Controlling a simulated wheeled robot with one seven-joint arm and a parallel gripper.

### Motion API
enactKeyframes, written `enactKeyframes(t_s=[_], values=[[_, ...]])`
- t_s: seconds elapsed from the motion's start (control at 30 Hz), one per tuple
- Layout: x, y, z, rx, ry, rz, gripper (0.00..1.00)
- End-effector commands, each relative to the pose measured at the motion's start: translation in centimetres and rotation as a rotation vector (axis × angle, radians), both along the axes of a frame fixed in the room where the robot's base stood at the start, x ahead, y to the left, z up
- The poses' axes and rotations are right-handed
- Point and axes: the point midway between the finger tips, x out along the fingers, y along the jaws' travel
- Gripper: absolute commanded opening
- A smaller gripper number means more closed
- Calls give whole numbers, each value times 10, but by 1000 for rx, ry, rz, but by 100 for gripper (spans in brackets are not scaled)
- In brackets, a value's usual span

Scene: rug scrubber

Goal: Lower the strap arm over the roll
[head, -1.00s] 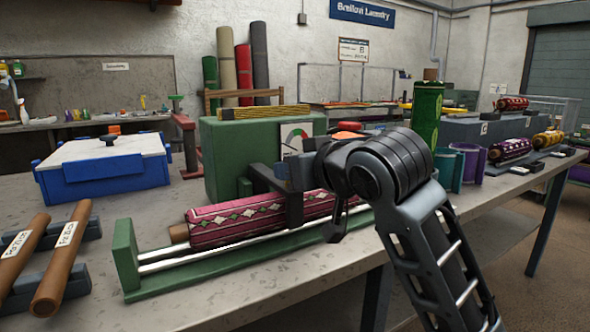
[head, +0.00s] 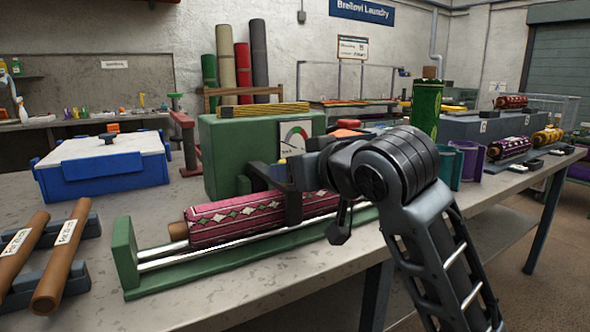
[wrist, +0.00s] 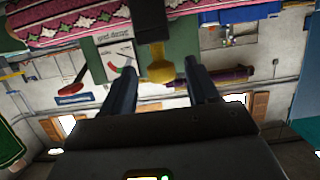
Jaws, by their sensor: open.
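The roll (head: 250,217) is a pink patterned rug on a brown core, lying on pale rails in a green cradle (head: 124,255). It also shows along the top of the wrist view (wrist: 85,22). A dark bar with a yellow end (wrist: 161,66), which looks like the strap arm, shows in the wrist view. My gripper (wrist: 160,75) is open, and the yellow end appears between its fingers; contact cannot be told. In the head view my wrist hides the fingers and part of the roll's right end.
A green box with a dial (head: 296,139) stands behind the roll. A blue bin with a pale lid (head: 107,163) and brown tubes (head: 58,262) are at left. An upright green roll (head: 427,108) stands at right. The table's front edge is bare.

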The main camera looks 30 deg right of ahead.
Motion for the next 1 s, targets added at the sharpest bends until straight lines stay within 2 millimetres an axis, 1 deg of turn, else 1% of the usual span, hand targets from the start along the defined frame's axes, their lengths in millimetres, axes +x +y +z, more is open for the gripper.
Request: enactKeyframes(t_s=[0.2,0.3,0.4,0.57,1.0], values=[[-35,0,11,3,0,0,59],[-49,0,15,3,1,0,59],[-59,0,17,3,2,-1,59],[-66,0,18,1,3,0,59],[-66,0,18,1,3,-1,59]])
